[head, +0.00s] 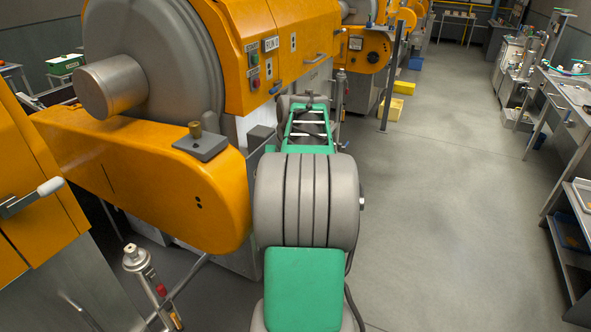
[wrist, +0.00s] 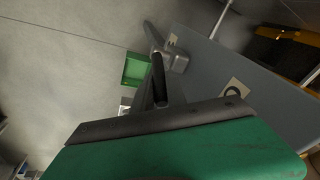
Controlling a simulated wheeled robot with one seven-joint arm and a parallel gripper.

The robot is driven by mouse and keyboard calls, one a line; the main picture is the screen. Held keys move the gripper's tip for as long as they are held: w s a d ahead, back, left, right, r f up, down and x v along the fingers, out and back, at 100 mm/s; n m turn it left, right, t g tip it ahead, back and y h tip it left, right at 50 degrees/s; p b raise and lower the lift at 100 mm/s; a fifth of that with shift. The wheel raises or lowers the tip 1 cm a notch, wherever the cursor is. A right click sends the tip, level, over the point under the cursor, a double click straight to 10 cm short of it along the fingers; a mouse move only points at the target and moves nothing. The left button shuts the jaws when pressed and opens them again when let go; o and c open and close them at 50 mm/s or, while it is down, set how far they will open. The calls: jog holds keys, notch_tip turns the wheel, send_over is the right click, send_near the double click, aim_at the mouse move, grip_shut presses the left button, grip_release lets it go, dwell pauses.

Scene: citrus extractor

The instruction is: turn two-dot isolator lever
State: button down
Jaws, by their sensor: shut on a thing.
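My gripper (wrist: 158,68) shows in the wrist view as dark fingers reaching up from its green body. The fingers are shut on a grey lever (wrist: 153,36), which sticks out from a rounded grey hub (wrist: 179,61) on a flat grey panel. The fingers hide part of the lever. A beige plate (wrist: 234,91) with a dark ring-like mark sits on the panel right of the hub; I cannot make out two dots on it. In the head view my own arm covers most of the gripper and the lever.
An orange cover (head: 150,180) juts out nearer. A thin post (head: 390,85) stands beyond. The grey floor (head: 450,200) to the right is clear, up to a bench (head: 565,95).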

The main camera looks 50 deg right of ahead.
jog(key=shift+d, duration=0.1)
dwell(0.3)
jog(key=c, duration=1.3)
grip_release()
jog(key=shift+c, duration=0.2)
jog(key=v, duration=0.7)
jog(key=shift+r+p, duration=0.35)
jog(key=shift+r, duration=0.05)
